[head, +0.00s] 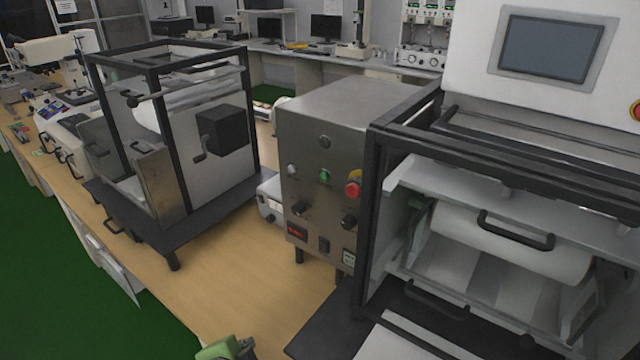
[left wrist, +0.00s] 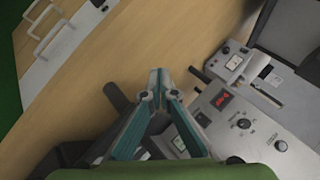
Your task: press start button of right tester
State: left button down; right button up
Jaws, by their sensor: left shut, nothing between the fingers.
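The right tester (head: 375,170) is a black-framed enclosure with a white drum inside, at the right of the head view. A steel control box (head: 320,120) stands at its left, with a green button (head: 324,175), a red mushroom button (head: 353,187), a pale button (head: 291,170) and black knobs. The box's lower panel shows in the left wrist view (left wrist: 262,128) with a red display; the green button is not visible there. My left gripper (left wrist: 159,78) is shut and empty above the table, left of the panel. Its green body (head: 228,349) shows at the bottom of the head view. My right gripper is out of view.
Another black-framed tester (head: 165,95) stands at the left on a dark base. The wooden bench (head: 225,265) between it and the control box is mostly clear. A small grey device (head: 270,199) sits behind the box. A white machine with a screen (head: 550,45) is at the upper right.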

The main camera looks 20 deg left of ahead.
pick_arm(q)
jog(key=w+a+r+m+t+h, duration=0.1)
jog(key=w+r+m+t, duration=0.5)
jog(key=w+r+m, duration=0.7)
jog(key=d+r+m+t+h, duration=0.1)
jog(key=d+r+m+h, duration=0.1)
jog(key=r+m, duration=0.4)
jog(key=d+r+m+t+h, duration=0.1)
jog(key=r+m+h, duration=0.4)
jog(key=m, duration=0.6)
notch_tip(320, 180, up, 2)
jog(key=shift+d+r, duration=0.25)
jog(key=shift+d, duration=0.35)
jog(key=shift+w, duration=0.15)
jog(key=p, duration=0.6)
send_near(323, 177)
jog(key=x, duration=0.5)
jog(key=shift+w, duration=0.15)
jog(key=shift+p+x, duration=0.35)
jog(key=shift+x, duration=0.5)
